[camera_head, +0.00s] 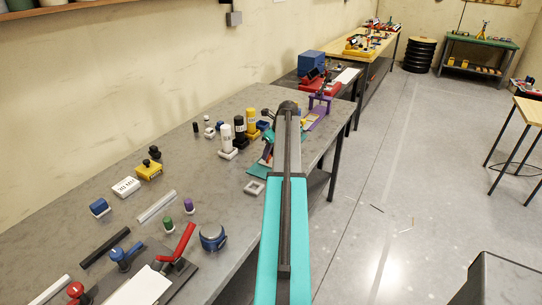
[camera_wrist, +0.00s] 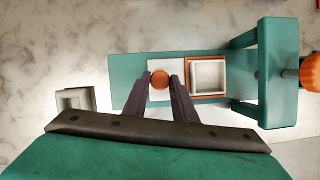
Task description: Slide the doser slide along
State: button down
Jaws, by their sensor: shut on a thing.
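The doser stands on a teal base plate (camera_wrist: 128,88) in the wrist view, with an upright teal frame (camera_wrist: 278,72) at its right end. An orange round knob (camera_wrist: 160,79) sits on a pale plate, which looks like the doser slide (camera_wrist: 176,70). An orange-rimmed white square box (camera_wrist: 208,76) is just right of it. My gripper (camera_wrist: 161,84) is shut on the knob, one dark finger on each side. In the head view only part of the teal doser (camera_head: 260,170) shows beside my arm, which hides my gripper.
A pale square cup (camera_wrist: 76,99) stands left of the base plate. A larger orange knob (camera_wrist: 311,72) is at the right edge beyond the frame. White and black bottles (camera_head: 225,138) stand left of the doser on the grey bench (camera_head: 200,165). Open floor lies right of the bench.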

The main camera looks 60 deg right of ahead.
jog(key=d, duration=0.7)
jog(key=shift+w+d, duration=0.25)
jog(key=shift+d, duration=0.15)
jog(key=shift+r, duration=0.15)
jog(key=shift+d, duration=0.1)
jog(key=c, duration=1.5)
grip_release()
jog(key=shift+o, duration=0.2)
jog(key=shift+s, duration=0.1)
jog(key=shift+s+r, duration=0.3)
jog(key=shift+r, duration=0.25)
jog(key=b+v, duration=0.3)
jog(key=v, duration=0.9)
jog(key=shift+r, duration=0.2)
